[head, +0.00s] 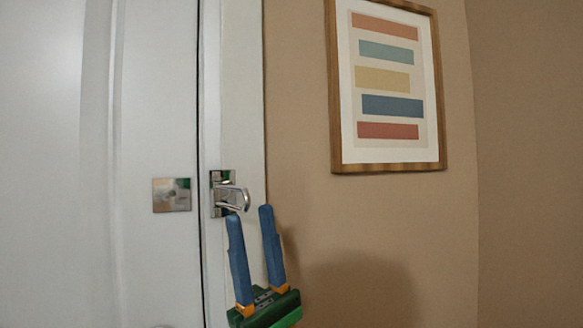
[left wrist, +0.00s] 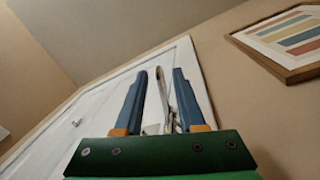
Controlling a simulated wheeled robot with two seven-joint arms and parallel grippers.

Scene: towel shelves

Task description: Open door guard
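The door guard (head: 233,198) is a shiny metal loop on a plate fixed to the white door frame, just right of the door's edge. Its loop sticks out from the plate and does not reach across to the square metal plate (head: 171,195) on the door. My left gripper (head: 250,213), with blue fingers, is open just below and in front of the guard. In the left wrist view the metal loop (left wrist: 162,95) shows between the spread fingers (left wrist: 160,72); I cannot tell whether either finger touches it. My right gripper is not in view.
The white door (head: 60,150) fills the left side and looks shut against its frame (head: 232,90). A framed striped picture (head: 388,85) hangs on the brown wall at right. The wall below the picture is bare.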

